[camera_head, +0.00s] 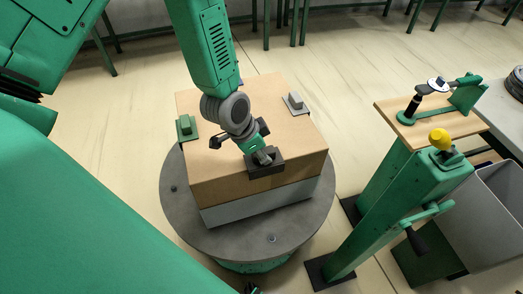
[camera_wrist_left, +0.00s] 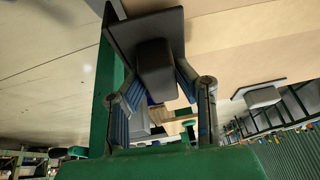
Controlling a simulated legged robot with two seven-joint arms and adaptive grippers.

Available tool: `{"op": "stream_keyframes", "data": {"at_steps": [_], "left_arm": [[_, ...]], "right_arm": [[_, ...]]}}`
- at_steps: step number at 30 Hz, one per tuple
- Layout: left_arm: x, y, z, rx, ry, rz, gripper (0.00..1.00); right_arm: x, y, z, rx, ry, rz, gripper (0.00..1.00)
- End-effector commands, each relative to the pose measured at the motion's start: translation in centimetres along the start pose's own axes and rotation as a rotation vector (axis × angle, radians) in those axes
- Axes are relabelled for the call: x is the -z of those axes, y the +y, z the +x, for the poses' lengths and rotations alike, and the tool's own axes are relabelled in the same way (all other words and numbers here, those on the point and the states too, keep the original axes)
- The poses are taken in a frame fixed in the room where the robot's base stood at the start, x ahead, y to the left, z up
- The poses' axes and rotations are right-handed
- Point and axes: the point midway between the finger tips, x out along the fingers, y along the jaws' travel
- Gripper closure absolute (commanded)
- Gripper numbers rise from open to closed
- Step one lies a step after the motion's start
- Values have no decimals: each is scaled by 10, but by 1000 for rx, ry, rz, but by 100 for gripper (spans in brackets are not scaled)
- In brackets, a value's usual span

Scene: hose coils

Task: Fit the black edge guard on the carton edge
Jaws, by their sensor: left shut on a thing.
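The tan carton (camera_head: 230,170) sits on a grey round turntable (camera_head: 190,222). The black edge guard (camera_head: 266,168) is at the carton's front top edge, overlapping the top and front faces in the head view. I cannot tell whether it touches the carton. My left gripper (camera_head: 262,156) is shut on the guard's raised block from above. In the left wrist view the guard (camera_wrist_left: 155,62) shows as a dark plate with a block between my blue-padded fingers (camera_wrist_left: 155,80). The carton face (camera_wrist_left: 245,40) shows beyond it. My right gripper is not in view.
A green guard (camera_head: 186,128) sits at the carton's left edge and a grey guard (camera_head: 295,103) at its right edge. A green stand (camera_head: 385,200) with a yellow knob (camera_head: 440,139) and a grey bin (camera_head: 490,215) are at the right.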

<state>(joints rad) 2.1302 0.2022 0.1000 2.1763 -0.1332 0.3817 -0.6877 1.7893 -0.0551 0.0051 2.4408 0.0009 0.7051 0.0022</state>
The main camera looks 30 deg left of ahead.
Motion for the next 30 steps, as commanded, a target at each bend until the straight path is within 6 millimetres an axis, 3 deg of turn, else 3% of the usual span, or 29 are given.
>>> {"op": "stream_keyframes", "data": {"at_steps": [27, 28, 30], "left_arm": [[-4, 0, 8, -1, 1, 0, 100], [-4, 0, 8, -1, 1, 0, 69], [-4, 0, 8, -1, 1, 0, 52]], "right_arm": [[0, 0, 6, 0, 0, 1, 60], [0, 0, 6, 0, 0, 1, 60], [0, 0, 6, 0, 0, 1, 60]]}}
